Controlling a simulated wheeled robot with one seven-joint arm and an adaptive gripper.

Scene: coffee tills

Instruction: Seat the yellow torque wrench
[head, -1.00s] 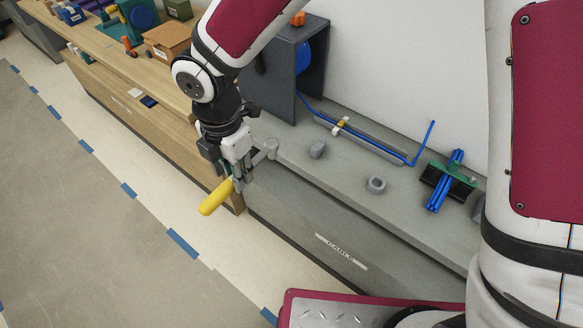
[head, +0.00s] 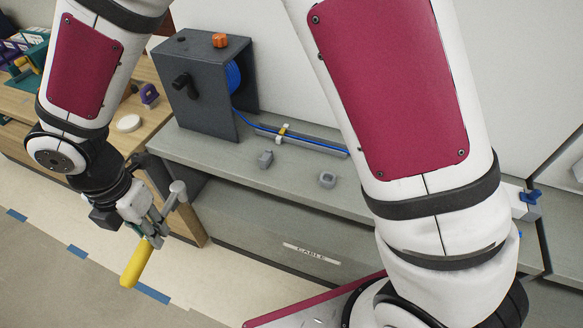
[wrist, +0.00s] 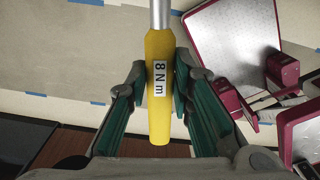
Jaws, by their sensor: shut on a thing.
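The yellow torque wrench shows in the head view by its yellow handle (head: 137,263), at the lower left, tilted over the floor in front of the benches. My gripper (head: 152,230) is shut on it. In the wrist view the handle (wrist: 160,115) carries an "8 Nm" label and lies between the green-padded fingers of my gripper (wrist: 160,80). A silver shaft runs from the handle out of the top of that view. In the head view my gripper partly hides the wrench. No seat for the wrench can be made out.
A grey bench (head: 330,205) marked "CABLE" carries a dark reel stand (head: 205,95) with blue cable and two small grey blocks (head: 327,180). A wooden bench (head: 150,100) stands at the left. Open floor (head: 210,270) lies in front. My arm covers the bench's right part.

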